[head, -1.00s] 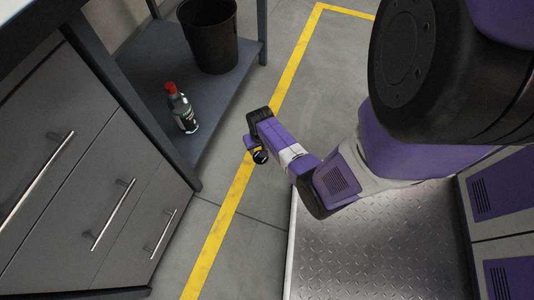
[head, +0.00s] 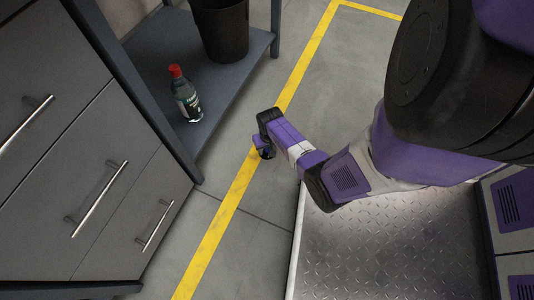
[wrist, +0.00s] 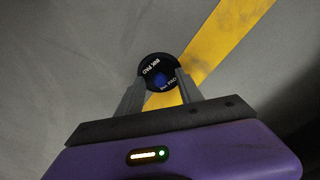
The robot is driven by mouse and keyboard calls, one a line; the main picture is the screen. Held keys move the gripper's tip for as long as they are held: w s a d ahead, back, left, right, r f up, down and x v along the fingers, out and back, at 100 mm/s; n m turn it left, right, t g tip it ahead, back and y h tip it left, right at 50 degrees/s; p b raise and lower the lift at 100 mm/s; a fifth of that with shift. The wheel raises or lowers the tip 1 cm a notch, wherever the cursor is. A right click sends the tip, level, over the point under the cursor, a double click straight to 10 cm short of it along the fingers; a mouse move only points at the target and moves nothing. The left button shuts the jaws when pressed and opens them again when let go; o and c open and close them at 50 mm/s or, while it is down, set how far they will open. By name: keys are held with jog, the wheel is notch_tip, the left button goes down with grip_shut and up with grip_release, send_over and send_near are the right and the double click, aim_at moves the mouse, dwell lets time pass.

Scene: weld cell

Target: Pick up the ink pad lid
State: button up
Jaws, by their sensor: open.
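The ink pad lid (wrist: 158,70) is a round black disc with white "INK PAD" lettering and a blue centre, in the upper middle of the wrist view. My gripper (wrist: 160,88) is open, with its two grey fingers pointing at the disc. The fingertips overlap the disc's lower left and lower right edges in the picture. I cannot tell whether they touch it or how far beyond them it lies. In the head view my gripper (head: 264,147) hangs low over the floor by the yellow line; I cannot make out the lid there.
A yellow floor line (head: 232,205) runs beneath my gripper. A grey drawer cabinet (head: 105,190) stands at left. A low shelf (head: 215,100) holds a red-capped bottle (head: 187,98) and a black bin (head: 220,30). Bare grey floor (head: 335,75) lies beyond my gripper.

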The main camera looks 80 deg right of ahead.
jog(key=shift+c, duration=0.2)
grip_shut()
